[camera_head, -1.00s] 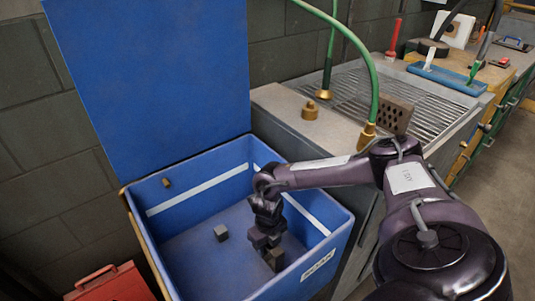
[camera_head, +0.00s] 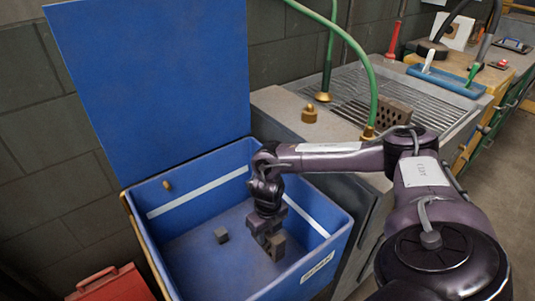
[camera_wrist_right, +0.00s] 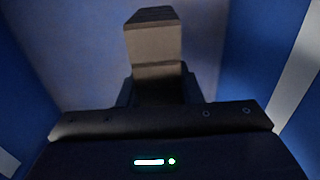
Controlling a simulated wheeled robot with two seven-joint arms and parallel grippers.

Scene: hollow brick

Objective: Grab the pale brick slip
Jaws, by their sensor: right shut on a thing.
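My right gripper (camera_head: 269,238) is inside the blue bin (camera_head: 325,222), pointing down and shut on a brownish-grey brick slip (camera_head: 277,249). The slip also shows in the right wrist view (camera_wrist_right: 153,45), upright between the jaws and sticking out beyond them. It looks dull in the bin's shade, so its paleness is hard to judge. Whether its lower end clears the bin floor is hard to tell. My left gripper is not in view.
A small grey block (camera_head: 221,235) lies on the bin floor, left of the gripper. The bin's lid (camera_head: 150,90) stands open behind. A grated bench (camera_head: 345,90) with a holed brick (camera_head: 394,115) and a green hose (camera_head: 372,80) is at the right.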

